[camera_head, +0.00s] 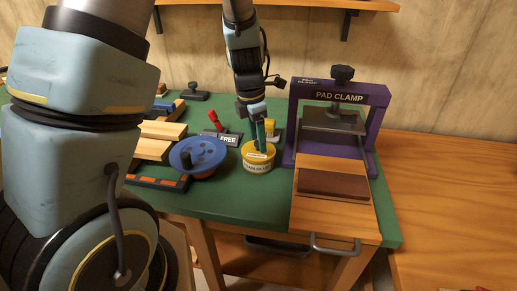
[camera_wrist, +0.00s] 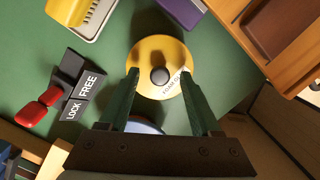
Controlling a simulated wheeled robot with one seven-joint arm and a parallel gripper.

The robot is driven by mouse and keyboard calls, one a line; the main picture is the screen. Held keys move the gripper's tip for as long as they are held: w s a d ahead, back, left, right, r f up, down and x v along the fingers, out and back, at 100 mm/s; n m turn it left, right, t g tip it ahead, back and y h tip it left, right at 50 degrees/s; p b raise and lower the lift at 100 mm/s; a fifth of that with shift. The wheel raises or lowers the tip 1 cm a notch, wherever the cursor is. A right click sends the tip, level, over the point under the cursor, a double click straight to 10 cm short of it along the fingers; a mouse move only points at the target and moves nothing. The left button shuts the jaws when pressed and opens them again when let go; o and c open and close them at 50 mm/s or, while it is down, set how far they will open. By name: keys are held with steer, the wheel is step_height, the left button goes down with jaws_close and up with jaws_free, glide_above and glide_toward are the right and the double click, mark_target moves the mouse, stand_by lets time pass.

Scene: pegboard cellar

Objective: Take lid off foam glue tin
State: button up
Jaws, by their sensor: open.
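The foam glue tin (camera_head: 258,164) is a short white-and-yellow tin on the green bench top, with its label facing me in the head view. Its yellow lid (camera_head: 252,149) is on top; in the wrist view the round lid (camera_wrist: 148,55) has a dark knob (camera_wrist: 159,75) at its centre. My gripper (camera_head: 261,143) is above the tin, pointing down. In the wrist view my gripper (camera_wrist: 162,78) is open, with one green finger on each side of the knob and a gap to it. Whether the fingertips touch the lid, I cannot tell.
A purple pad clamp (camera_head: 381,120) stands close on the right. A blue round piece with a knob (camera_head: 203,145) lies to the left. A red-handled lever with a FREE/LOCK plate (camera_wrist: 84,95) and a yellow-and-white item (camera_wrist: 90,17) are nearby. Wood strips (camera_head: 165,130) lie further left.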

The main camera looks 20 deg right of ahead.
steer(key=shift+f, duration=0.15)
jaws_close()
stand_by(0.4)
